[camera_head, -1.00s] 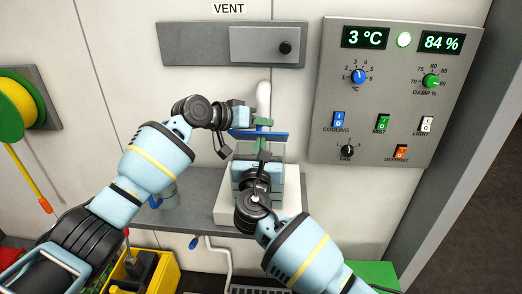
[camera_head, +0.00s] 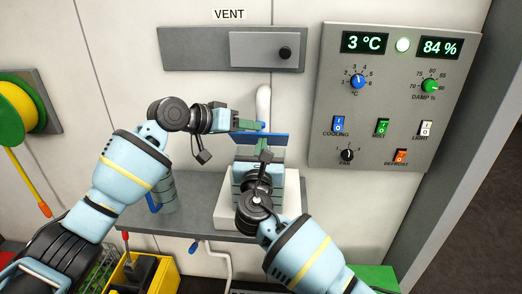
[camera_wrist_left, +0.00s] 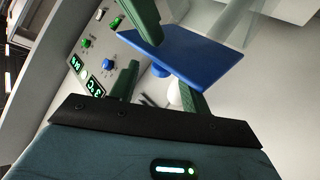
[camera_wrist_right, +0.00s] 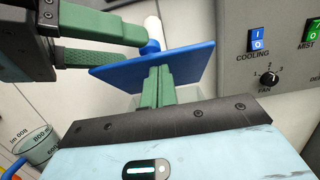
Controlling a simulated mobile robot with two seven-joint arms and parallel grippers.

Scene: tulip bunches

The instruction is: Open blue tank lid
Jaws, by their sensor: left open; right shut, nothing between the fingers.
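The blue tank lid (camera_head: 272,138) is a flat plate with a round blue knob, held up at a tilt above the shelf. The knob shows in the left wrist view (camera_wrist_left: 161,71) and the right wrist view (camera_wrist_right: 151,46). My left gripper (camera_head: 259,126) is open, with its green fingers beside the knob; I cannot tell if they touch it. My right gripper (camera_head: 265,156) is shut and empty. In the right wrist view its fingertips (camera_wrist_right: 160,70) are right against the plate, on the side away from the knob. The tank's body is mostly hidden behind my right gripper.
A white block (camera_head: 288,211) stands on the grey shelf (camera_head: 205,220). A measuring jug (camera_head: 166,190) stands to its left. A control panel (camera_head: 390,110) is on the wall at right. A vent (camera_head: 200,48) is above.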

